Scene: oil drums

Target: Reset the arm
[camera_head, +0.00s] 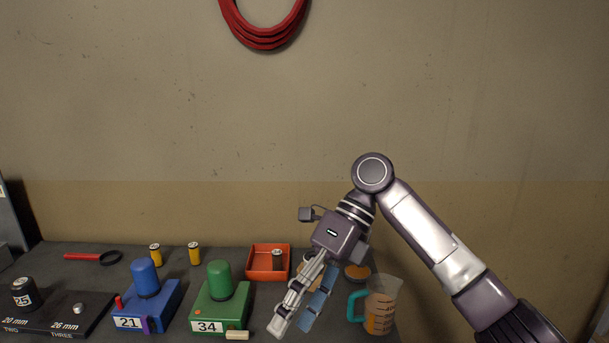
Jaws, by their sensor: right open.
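My right arm comes in from the lower right, bends at a high elbow and points down to the left. My right gripper (294,327) hangs over the front of the table, between the green block and the measuring jug. Its fingers are apart and nothing shows between them. My left gripper is not in view.
A green block marked 34 (208,316) and a blue block marked 21 (135,317) stand left of the gripper. A measuring jug (382,300) with a teal handle stands to its right. A red tray (254,274) sits behind. The wall above is clear except for red hose (264,38).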

